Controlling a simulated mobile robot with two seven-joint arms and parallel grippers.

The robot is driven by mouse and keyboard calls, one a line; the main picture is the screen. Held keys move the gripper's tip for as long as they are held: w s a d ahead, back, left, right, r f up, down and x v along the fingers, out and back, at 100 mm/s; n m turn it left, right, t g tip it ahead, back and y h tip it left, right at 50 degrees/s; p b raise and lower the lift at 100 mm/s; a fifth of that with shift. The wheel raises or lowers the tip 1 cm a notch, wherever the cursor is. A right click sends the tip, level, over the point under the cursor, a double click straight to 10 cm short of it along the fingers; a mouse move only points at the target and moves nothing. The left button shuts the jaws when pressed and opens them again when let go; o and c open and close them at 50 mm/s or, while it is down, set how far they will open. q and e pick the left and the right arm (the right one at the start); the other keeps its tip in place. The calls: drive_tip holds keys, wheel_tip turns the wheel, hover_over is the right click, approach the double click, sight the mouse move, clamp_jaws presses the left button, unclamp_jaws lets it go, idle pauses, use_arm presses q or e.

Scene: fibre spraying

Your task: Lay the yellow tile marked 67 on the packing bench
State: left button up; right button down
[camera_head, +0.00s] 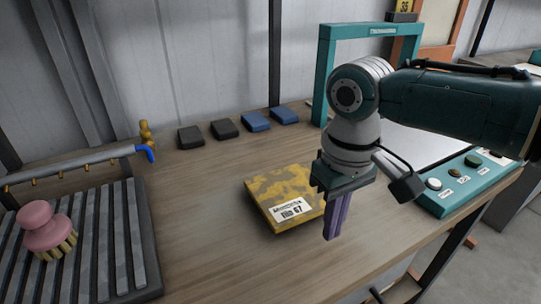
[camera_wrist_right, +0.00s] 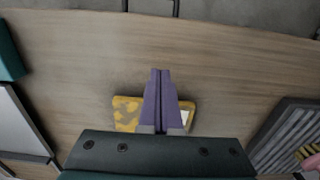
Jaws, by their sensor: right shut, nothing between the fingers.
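The yellow tile (camera_head: 276,188) lies flat on the wooden bench (camera_head: 215,255), with blotchy darker patches and a white label that reads tile 67. My right gripper (camera_head: 333,236) is over the bench just to the right of the tile, pointing down, with its purple fingers together and nothing between them. In the right wrist view the fingers (camera_wrist_right: 161,72) cover the middle of the tile (camera_wrist_right: 126,112), which lies beyond them. The fingers look apart from the tile. My left gripper is in neither view.
A slatted dark rack (camera_head: 148,235) with a pink brush (camera_head: 44,228) is at the left, below a pipe with brass nozzles (camera_head: 75,167). Dark and blue blocks (camera_head: 256,121) line the back. A teal frame (camera_head: 326,70) and button panel (camera_head: 435,203) stand at the right. The front bench is clear.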

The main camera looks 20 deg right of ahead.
wheel_tip(320, 180, up, 7)
drive_tip(key=p, duration=0.1)
drive_tip(key=shift+w, duration=0.4)
